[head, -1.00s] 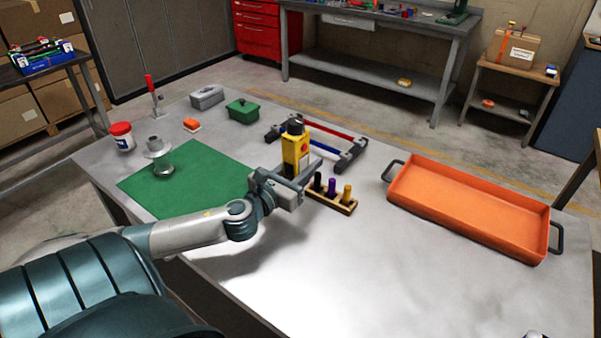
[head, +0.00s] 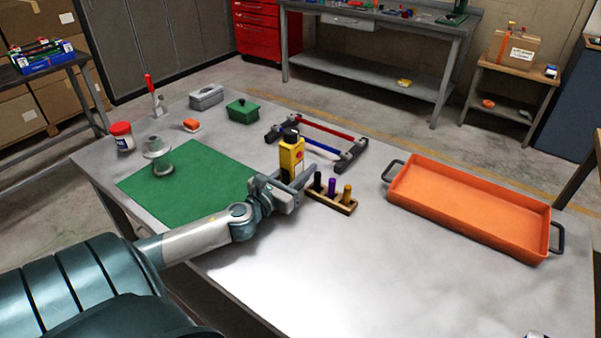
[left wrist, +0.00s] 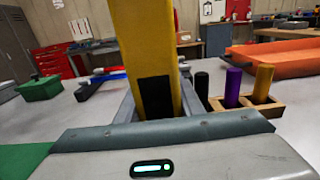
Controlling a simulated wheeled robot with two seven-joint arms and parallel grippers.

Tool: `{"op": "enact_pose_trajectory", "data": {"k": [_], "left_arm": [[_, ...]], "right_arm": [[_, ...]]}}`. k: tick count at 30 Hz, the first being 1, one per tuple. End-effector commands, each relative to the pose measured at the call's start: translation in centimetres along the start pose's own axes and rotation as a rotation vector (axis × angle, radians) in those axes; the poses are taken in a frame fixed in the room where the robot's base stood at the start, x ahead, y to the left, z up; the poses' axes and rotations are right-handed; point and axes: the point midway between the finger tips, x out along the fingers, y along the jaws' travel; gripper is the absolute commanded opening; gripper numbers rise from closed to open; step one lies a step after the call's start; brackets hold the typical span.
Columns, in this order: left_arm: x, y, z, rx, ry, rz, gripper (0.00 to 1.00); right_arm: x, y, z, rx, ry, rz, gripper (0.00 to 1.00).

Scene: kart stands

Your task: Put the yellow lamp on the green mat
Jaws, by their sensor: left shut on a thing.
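The yellow lamp (head: 291,153) is a tall yellow block with a dark top. It stands upright, just right of the green mat (head: 207,165). My left gripper (head: 299,182) is shut on its lower part, and hides its foot in the head view, so I cannot tell whether it touches the table. In the left wrist view the lamp's yellow body (left wrist: 147,40) rises between the fingers, with a dark patch low on it.
A grey metal spool-like piece (head: 158,157) stands on the mat's far left part. A wooden block with pegs (head: 345,206) is close right of the gripper. A red-and-blue barred frame (head: 325,142) lies behind. An orange tray (head: 470,205) is at right. The mat's middle is clear.

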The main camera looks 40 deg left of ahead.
Motion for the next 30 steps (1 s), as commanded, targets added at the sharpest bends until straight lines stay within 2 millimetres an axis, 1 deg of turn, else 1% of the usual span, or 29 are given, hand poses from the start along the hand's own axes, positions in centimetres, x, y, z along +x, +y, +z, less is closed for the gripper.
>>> {"op": "enact_pose_trajectory", "data": {"k": [1,3,6,13,17,18,30], "left_arm": [[0.0,0.1,-0.6,-0.002,-0.001,0.002,0.01],[0.0,0.0,-1.1,-0.002,-0.001,0.002,0.01],[0.0,0.0,-1.4,0.0,-0.002,0.0,0.01],[0.0,0.0,-1.3,0.001,-0.002,0.0,0.01],[0.0,0.0,-1.7,0.0,-0.001,0.0,0.01],[0.0,0.0,-1.7,0.0,0.0,0.0,0.41],[0.0,0.0,-1.5,0.0,0.0,0.0,0.42]], "right_arm": [[0.1,-0.1,-0.2,0.0,0.005,-0.001,0.51],[0.1,-0.1,-0.6,0.001,0.014,-0.001,0.51],[0.1,-0.2,-1.1,0.002,0.022,-0.002,0.51],[0.1,-0.5,-0.9,0.004,0.019,-0.004,0.51],[0.3,-0.5,-0.6,0.005,0.012,-0.004,0.51],[0.2,-0.5,-0.6,0.005,0.007,-0.004,0.51],[0.1,0.1,-0.7,0.001,0.008,0.002,0.51]]}}
